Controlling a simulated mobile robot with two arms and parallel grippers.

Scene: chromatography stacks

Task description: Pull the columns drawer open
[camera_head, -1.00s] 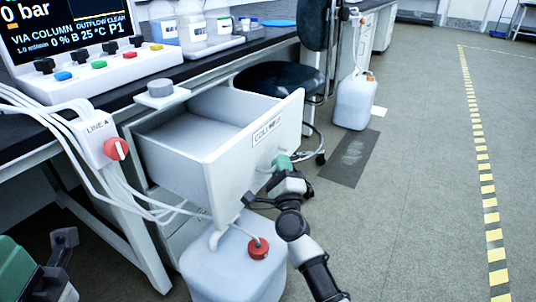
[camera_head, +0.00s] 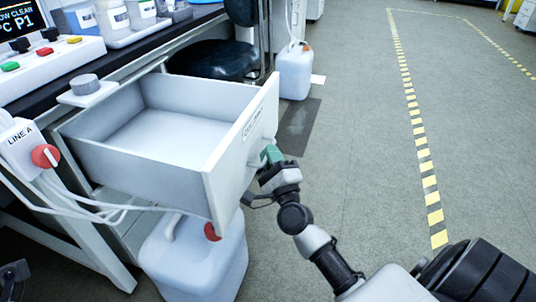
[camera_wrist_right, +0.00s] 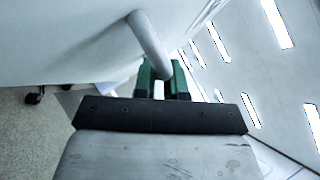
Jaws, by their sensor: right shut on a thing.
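The columns drawer (camera_head: 225,165) is light grey with a label on its front panel. It stands well out from the bench, and its inside looks empty. My right gripper (camera_head: 268,157) is at the front panel, shut on the drawer's handle. In the right wrist view the handle (camera_wrist_right: 150,45) is a pale bar running from the panel down between the green fingertips of the gripper (camera_wrist_right: 163,82). Only a dark part of what may be my left arm (camera_head: 14,275) shows at the lower left edge; its fingers are not visible.
A white jug with a red cap (camera_head: 195,260) stands on the floor below the drawer. White tubes and a red valve knob (camera_head: 45,155) are left of it. A black stool (camera_head: 212,60) and another white jug (camera_head: 294,70) are behind. Floor to the right is clear.

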